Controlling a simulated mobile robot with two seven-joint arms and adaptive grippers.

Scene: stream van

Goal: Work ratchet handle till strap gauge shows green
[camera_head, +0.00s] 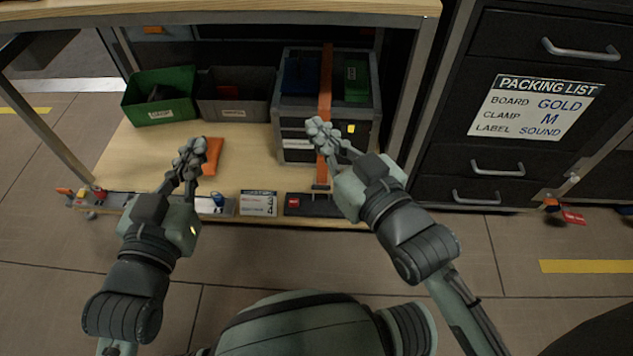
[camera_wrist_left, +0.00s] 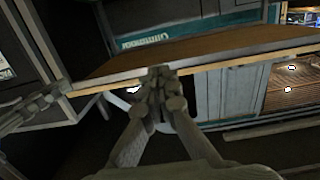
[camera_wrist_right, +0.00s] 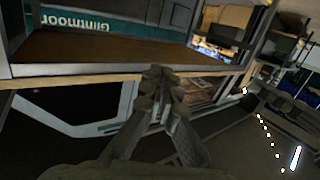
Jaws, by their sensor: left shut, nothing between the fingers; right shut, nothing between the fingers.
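An orange strap (camera_head: 326,75) runs down over the front of a grey crate (camera_head: 283,115) on the wooden lower shelf. Below it, at the shelf's front edge, is a dark unit (camera_head: 322,206), apparently the ratchet, with a small red patch (camera_head: 293,202) that may be the gauge. Its handle is hard to make out. My right gripper (camera_head: 314,124) is shut and empty, overlapping the strap in the head view. My left gripper (camera_head: 195,146) is shut and empty, left of the crate and in front of a flat orange item (camera_head: 213,155). In the wrist views, the left fingers (camera_wrist_left: 160,80) and right fingers (camera_wrist_right: 160,80) are together.
A green bin (camera_head: 160,112) and a grey bin (camera_head: 222,108) stand left of the crate. A wooden worktop (camera_head: 225,6) overhangs the shelf. A dark drawer cabinet (camera_head: 468,155) with a packing list (camera_head: 535,106) stands at right. A small card (camera_head: 258,203) sits on the shelf edge.

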